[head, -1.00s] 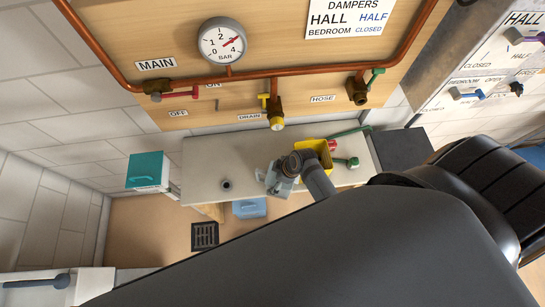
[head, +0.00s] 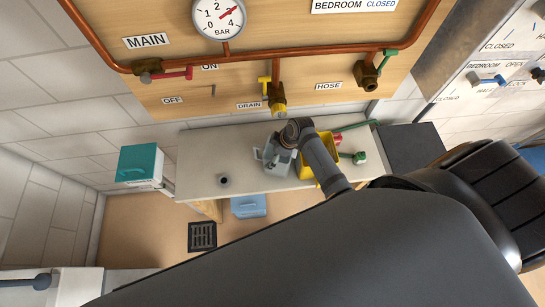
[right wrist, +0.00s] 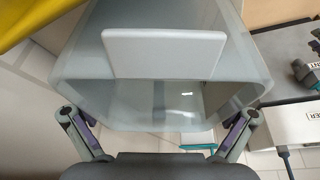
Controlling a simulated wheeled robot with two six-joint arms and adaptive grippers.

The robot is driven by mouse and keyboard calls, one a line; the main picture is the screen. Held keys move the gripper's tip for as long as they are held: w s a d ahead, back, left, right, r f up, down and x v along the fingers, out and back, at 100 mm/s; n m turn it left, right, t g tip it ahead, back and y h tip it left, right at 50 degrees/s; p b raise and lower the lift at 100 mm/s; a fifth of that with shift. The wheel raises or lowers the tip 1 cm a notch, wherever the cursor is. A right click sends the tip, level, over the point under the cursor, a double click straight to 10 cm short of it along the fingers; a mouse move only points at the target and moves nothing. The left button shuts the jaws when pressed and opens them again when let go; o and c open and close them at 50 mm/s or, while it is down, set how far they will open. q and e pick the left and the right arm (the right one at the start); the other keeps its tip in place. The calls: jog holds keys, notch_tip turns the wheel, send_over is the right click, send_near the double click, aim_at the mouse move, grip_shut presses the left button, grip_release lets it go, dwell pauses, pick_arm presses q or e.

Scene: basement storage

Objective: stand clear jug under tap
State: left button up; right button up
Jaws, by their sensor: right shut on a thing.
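The clear jug (head: 272,162) is a grey, see-through vessel over the bench's middle in the head view. It fills the upper part of the right wrist view (right wrist: 180,105), with a pale flat panel on its near side. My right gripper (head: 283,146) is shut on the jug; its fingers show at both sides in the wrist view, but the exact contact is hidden. The drain tap (head: 277,100), brass with a yellow handle, is on the wooden panel above and behind the jug. I cannot tell whether the jug touches the bench. My left gripper is not in view.
A yellow bin (head: 328,172) stands close right of the jug, with a green-ended fitting (head: 358,158) beside it. A small dark round item (head: 224,180) sits on the pale bench (head: 200,160). A teal box (head: 141,163) is left; a blue container (head: 248,206) is below.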

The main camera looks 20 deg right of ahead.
jog(key=shift+f, duration=0.2)
jog(key=o, duration=0.8)
jog(key=shift+f, duration=0.15)
jog(key=shift+o, duration=0.2)
